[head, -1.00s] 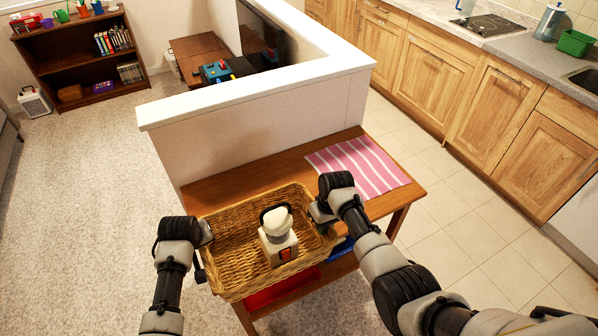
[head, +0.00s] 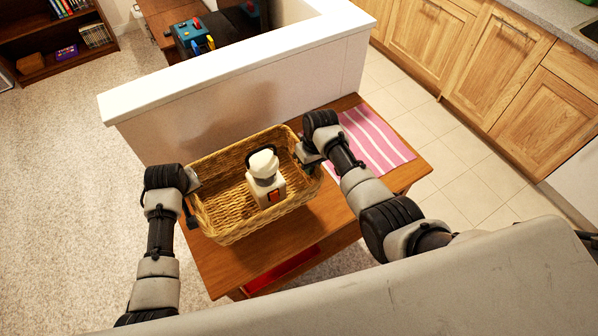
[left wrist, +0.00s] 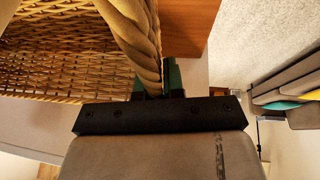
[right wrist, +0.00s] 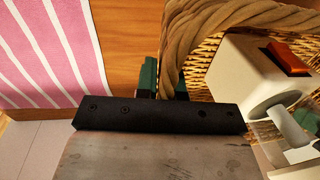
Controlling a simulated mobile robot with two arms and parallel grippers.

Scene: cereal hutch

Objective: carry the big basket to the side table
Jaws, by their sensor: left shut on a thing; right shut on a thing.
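The big wicker basket (head: 225,215) is over the wooden side table (head: 350,240), close to the low white wall. I cannot tell whether its bottom touches the tabletop. A white and grey appliance with a red switch (head: 265,180) stands inside it. My left gripper (head: 193,183) is shut on the basket's left rim; the braided rim (left wrist: 135,35) runs between its fingers in the left wrist view. My right gripper (head: 305,155) is shut on the right rim, which shows in the right wrist view (right wrist: 185,40).
A pink and white striped cloth (head: 372,140) lies on the table right of the basket. The white half wall (head: 240,95) stands behind the table. A red thing (head: 283,270) sits below the tabletop. Kitchen cabinets (head: 500,60) line the right side.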

